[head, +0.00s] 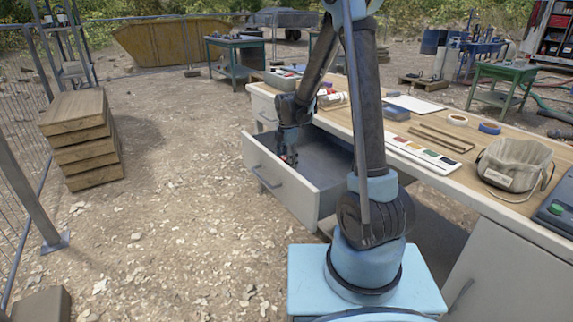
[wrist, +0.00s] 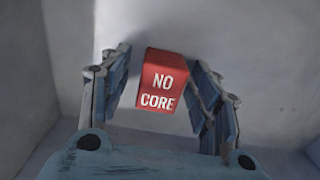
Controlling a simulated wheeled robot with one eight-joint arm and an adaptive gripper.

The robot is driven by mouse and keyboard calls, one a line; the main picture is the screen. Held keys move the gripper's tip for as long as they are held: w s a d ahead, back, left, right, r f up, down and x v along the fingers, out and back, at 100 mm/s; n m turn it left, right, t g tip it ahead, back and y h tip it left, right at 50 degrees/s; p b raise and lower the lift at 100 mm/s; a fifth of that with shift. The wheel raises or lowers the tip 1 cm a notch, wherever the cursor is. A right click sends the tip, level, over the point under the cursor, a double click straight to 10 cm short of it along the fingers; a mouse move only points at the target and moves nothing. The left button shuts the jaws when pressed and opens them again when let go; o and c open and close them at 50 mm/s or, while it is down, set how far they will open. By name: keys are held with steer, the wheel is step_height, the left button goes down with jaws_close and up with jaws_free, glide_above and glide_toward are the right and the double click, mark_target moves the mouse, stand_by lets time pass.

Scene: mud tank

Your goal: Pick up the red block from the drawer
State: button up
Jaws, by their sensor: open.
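The red block (wrist: 162,82) shows in the wrist view, with white "NO CORE" lettering on the face toward me. It lies inside the open drawer (head: 285,181), near the drawer's pale walls. My gripper (wrist: 165,88) is open, with one finger to the left of the block and one to the right. A gap shows on each side between finger and block. In the head view my gripper (head: 290,160) reaches down into the drawer near its front panel. The block is mostly hidden there; only a small reddish spot shows by the fingers.
The drawer belongs to a wooden-topped desk (head: 470,190). On the desk lie a colour chart (head: 424,155), tape rolls (head: 489,128), a cloth bag (head: 515,163) and a white sheet (head: 414,104). Stacked wooden boxes (head: 80,138) stand at left. Open gravel lies between.

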steer(key=c, duration=1.1)
steer(key=shift+r, duration=0.1)
steer(key=shift+c, duration=0.2)
